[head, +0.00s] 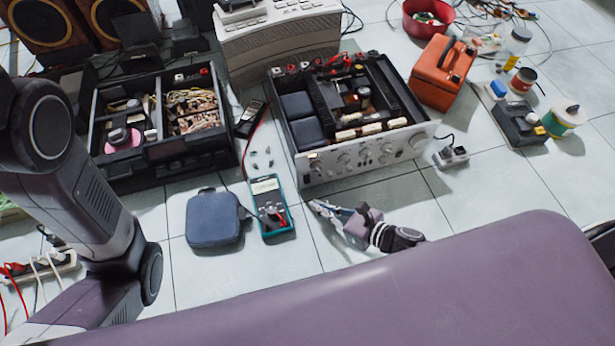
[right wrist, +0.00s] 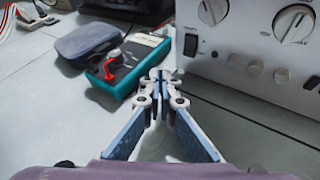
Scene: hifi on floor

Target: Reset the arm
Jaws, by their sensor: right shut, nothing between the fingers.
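My right gripper (head: 318,206) is low over the floor in front of the silver amplifier (head: 375,155), to the right of the teal multimeter (head: 270,207). In the right wrist view its fingertips (right wrist: 158,76) are together with nothing between them. The multimeter (right wrist: 128,66) lies just ahead and left of the fingertips there, and the amplifier's knobbed front panel (right wrist: 250,50) is at the right. My left arm crosses the left side of the head view, but its gripper is out of the picture.
A navy pouch (head: 213,218) lies beside the multimeter. An open black hi-fi unit (head: 180,150) stands at the left. An orange toolbox (head: 443,72), a red bowl (head: 428,18) and a small socket block (head: 451,157) are at the right. Some bare tile lies around the gripper.

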